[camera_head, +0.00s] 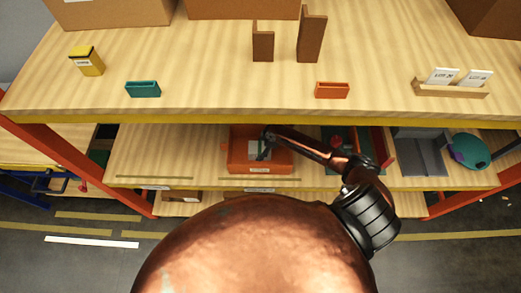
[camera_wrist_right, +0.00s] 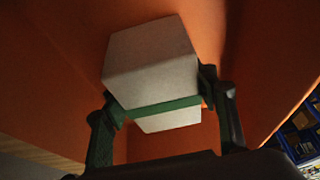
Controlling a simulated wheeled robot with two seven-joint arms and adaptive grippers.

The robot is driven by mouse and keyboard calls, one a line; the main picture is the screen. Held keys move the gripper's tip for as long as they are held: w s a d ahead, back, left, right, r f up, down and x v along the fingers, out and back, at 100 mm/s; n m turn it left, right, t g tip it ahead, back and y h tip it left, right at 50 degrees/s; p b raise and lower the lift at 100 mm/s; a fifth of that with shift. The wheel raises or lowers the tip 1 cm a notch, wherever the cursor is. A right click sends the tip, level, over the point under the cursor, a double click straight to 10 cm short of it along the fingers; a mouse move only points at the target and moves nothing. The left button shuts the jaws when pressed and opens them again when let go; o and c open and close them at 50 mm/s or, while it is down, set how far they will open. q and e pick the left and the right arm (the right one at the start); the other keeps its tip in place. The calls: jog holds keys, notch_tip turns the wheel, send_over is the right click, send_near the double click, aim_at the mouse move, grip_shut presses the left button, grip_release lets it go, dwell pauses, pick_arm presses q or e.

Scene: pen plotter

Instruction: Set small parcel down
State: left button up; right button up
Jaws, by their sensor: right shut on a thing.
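The small parcel (camera_wrist_right: 155,65) is a pale grey box with a green band across it. My right gripper (camera_wrist_right: 165,108) is shut on it, with one dark finger on each side in the right wrist view. In the head view the right gripper (camera_head: 264,150) reaches into an orange bin (camera_head: 238,167) on the lower shelf, and the pale parcel (camera_head: 256,154) shows inside the bin's outline. Orange walls surround the parcel in the wrist view. I cannot tell whether the parcel touches the bin's floor. My left gripper is not in view.
The upper shelf (camera_head: 200,85) overhangs the bin, with its yellow front edge close above my arm. Right of the bin are a green and red container (camera_head: 378,150), a grey tray (camera_head: 418,155) and a teal round object (camera_head: 468,152). The lower shelf left of the bin is clear.

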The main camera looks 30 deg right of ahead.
jog(key=o, duration=1.4)
jog(key=shift+f, duration=0.1)
jog(key=v, duration=1.2)
jog(key=shift+a+b, duration=0.1)
jog(key=shift+b, duration=0.25)
